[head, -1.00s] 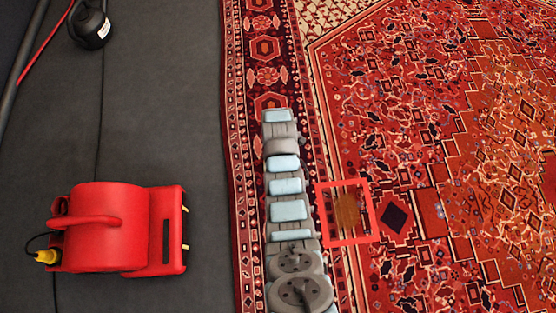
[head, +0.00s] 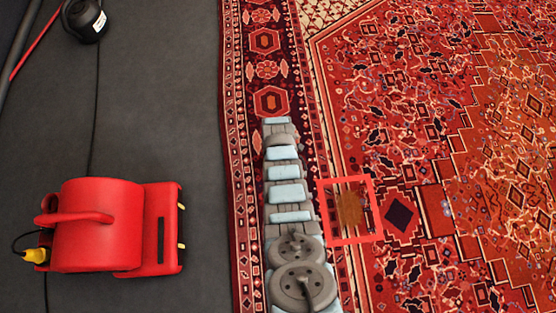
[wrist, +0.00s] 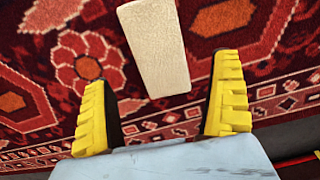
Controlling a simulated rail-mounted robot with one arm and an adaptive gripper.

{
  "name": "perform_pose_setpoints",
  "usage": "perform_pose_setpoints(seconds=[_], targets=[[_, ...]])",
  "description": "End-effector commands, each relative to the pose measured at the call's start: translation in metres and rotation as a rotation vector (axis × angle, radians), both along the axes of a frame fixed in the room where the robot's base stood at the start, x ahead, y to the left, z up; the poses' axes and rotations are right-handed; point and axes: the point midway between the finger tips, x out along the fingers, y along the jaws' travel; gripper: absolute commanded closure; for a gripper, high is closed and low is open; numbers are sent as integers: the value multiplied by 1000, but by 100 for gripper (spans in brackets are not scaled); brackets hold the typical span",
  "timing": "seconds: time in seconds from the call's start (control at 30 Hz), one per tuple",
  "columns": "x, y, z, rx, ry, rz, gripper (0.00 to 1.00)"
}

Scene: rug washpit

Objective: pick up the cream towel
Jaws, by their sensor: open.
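The cream towel (wrist: 155,48) is a folded, narrow pale block lying on the patterned rug in the wrist view, running up out of the top edge. My gripper (wrist: 162,85) is open, with one yellow ribbed finger on each side. The towel's near end lies between the fingers in the picture, a little closer to the right one. No contact with either finger shows. In the head view I cannot make out the towel or the fingers; my arm covers the rug's border strip there.
A red square outline (head: 324,218) around a brown stain (head: 350,207) lies right of my arm on the rug (head: 450,120). A red blower (head: 98,225) stands on the dark floor at left. A black container (head: 84,20) is at the upper left.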

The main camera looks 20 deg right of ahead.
Motion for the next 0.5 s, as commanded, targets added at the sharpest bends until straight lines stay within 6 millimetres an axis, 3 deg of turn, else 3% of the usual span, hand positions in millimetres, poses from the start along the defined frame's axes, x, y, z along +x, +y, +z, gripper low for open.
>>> perform_pose_setpoints(seconds=[0.17,0.5], targets=[[0,0,-7,0,0,0,6],[-1,2,-45,1,3,0,6]])
